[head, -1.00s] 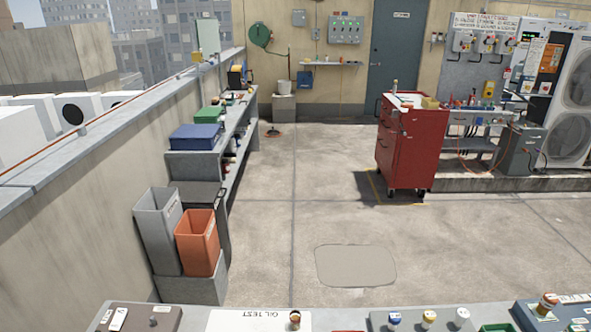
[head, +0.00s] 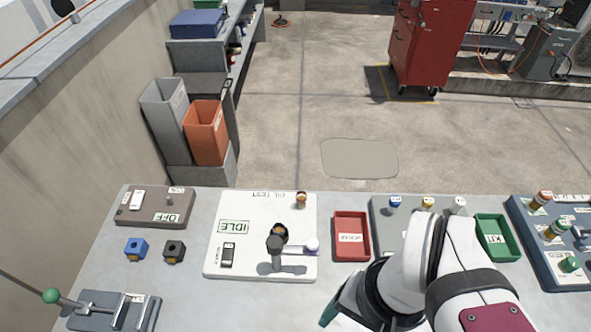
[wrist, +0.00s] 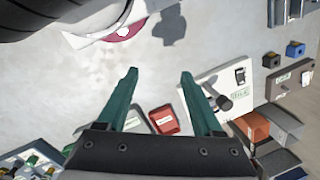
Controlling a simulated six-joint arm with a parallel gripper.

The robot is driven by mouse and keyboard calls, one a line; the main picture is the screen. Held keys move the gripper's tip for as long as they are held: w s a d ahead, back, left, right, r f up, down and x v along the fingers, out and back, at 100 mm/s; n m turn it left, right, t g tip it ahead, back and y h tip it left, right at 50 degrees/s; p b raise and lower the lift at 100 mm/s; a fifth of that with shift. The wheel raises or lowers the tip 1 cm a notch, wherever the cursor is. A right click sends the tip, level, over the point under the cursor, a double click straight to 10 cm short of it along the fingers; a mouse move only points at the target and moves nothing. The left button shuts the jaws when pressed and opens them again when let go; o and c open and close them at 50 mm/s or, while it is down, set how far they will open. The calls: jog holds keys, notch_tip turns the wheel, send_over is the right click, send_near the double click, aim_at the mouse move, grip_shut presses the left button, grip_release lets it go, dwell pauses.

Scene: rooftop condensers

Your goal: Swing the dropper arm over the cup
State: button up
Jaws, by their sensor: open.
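The white oil test board (head: 228,262) lies on the bench in the head view, with an IDLE label. In the wrist view my gripper (wrist: 158,73) is open and empty above the bench, to the left of the board (wrist: 200,78). In the head view only a teal fingertip shows.
A red tray (head: 351,238) stands right of the board, and a green tray (head: 497,238) farther right. An amber bottle (head: 301,200) stands at the board's back edge. A grey OFF box (head: 152,206), blue block (head: 136,248) and black block (head: 174,251) lie left.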

jog(key=shift+o, duration=0.3)
jog(key=w+a+r+n+h, duration=0.1)
jog(key=w+a+r+n, duration=0.3)
jog(key=w, duration=0.6)
jog(key=r+n, duration=0.1)
jog(key=n, duration=0.1)
jog(key=shift+a+r+n, duration=0.15)
jog(key=shift+a+n, duration=0.05)
jog(key=shift+n, duration=0.2)
jog(key=r+n, duration=0.2)
jog(key=n, duration=0.4)
send_over(275, 242)
jog(key=shift+h, duration=0.4)
notch_tip(275, 242, down, 16)
jog(key=shift+r, duration=0.1)
grip_shut()
